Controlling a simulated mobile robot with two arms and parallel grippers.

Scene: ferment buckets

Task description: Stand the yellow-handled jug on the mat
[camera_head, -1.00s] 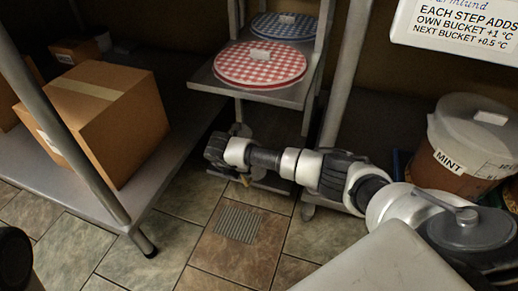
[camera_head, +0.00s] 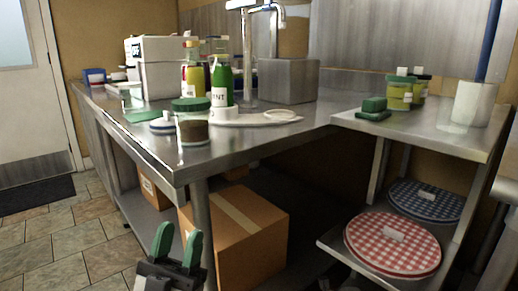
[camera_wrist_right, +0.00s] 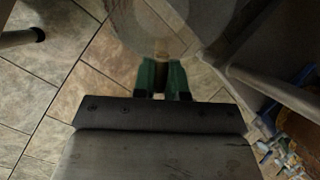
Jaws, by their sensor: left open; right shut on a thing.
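My left gripper (camera_head: 178,245) is at the bottom of the head view, in front of the counter. Its two green fingers are apart, with nothing between them. In the right wrist view my right gripper (camera_wrist_right: 164,80) is shut on the handle of a clear, round vessel (camera_wrist_right: 170,22), which looks like the jug; the handle is mostly hidden between the green fingers. Tiled floor shows beneath it. The right gripper is out of the head view. A flat green mat-like piece (camera_head: 143,116) lies on the counter; I cannot tell if it is the task's mat.
The steel counter (camera_head: 260,138) holds a green-lidded jar (camera_head: 193,124), a green bottle (camera_head: 221,84), a white tray (camera_head: 255,120) and a grey box (camera_head: 289,80). A cardboard box (camera_head: 250,235) and checkered lids (camera_head: 392,243) are below.

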